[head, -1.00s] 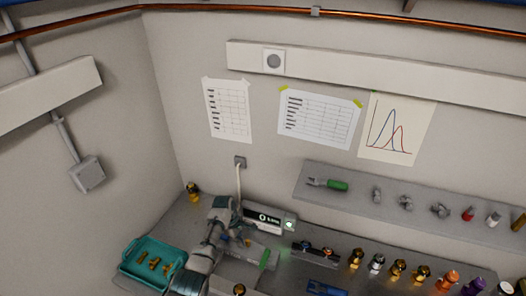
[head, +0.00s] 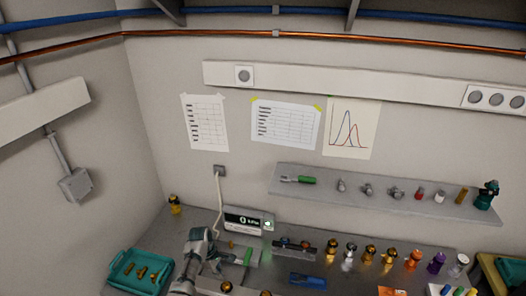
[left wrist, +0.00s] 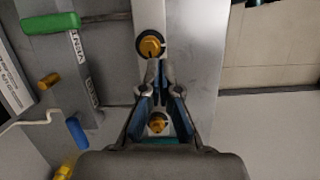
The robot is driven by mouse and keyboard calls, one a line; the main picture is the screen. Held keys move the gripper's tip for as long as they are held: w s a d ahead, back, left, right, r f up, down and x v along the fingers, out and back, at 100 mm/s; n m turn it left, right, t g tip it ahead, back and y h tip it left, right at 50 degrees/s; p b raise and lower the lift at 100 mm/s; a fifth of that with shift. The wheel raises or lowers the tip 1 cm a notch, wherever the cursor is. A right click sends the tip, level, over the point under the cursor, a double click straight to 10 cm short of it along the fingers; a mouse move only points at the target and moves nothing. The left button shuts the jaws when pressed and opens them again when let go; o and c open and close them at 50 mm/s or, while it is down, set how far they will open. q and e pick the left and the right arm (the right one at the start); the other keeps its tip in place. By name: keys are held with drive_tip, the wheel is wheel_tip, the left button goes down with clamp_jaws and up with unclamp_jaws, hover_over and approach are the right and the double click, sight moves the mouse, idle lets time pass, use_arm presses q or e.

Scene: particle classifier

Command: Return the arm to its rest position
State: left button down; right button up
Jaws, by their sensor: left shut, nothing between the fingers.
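My left arm comes up from the bottom left of the head view, and its grey-teal gripper (head: 212,264) is over the bench, right of the teal tray. In the left wrist view the fingers of this gripper (left wrist: 158,66) meet at the tips with nothing held. A brass knob in a dark ring (left wrist: 150,45) lies just beyond the tips, and another brass piece (left wrist: 158,122) shows through the gap between the finger links. My right gripper is not in view.
The teal tray (head: 117,284) holds brass parts. A white display box (head: 243,220) stands behind the arm. A green-handled tool (left wrist: 50,23) lies near the gripper. Several coloured fittings, including an orange one (head: 413,260), line the bench at right. A grey shelf (head: 380,200) is on the wall.

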use_arm(q)
drive_tip(key=s+a+f+m+t+y, duration=0.1)
drive_tip(key=s+f+m, duration=0.35)
drive_tip(key=s, duration=0.55)
drive_tip(key=s+a+f+m+t, duration=0.1)
drive_tip(key=s+f+m, duration=0.4)
drive_tip(key=s, duration=0.4)
drive_tip(key=s+a+r+m+t+y, duration=0.1)
drive_tip(key=s+r+m, duration=0.25)
drive_tip(key=s, duration=0.65)
drive_tip(key=s+a+r+m+t, duration=0.1)
drive_tip(key=s+r+m, duration=0.25)
drive_tip(key=s, duration=0.65)
wheel_tip(320, 180, down, 33)
drive_tip(key=s+g+b, duration=0.1)
drive_tip(key=s+b, duration=0.2)
drive_tip(key=b, duration=0.3)
drive_tip(key=s+a+f+g+b, duration=0.1)
drive_tip(key=s+a+f+b, duration=0.2)
drive_tip(key=s+f, duration=1.3)
drive_tip(key=shift+s+a+f+y, duration=0.2)
drive_tip(key=shift+f+y, duration=0.1)
drive_tip(key=shift+f, duration=0.6)
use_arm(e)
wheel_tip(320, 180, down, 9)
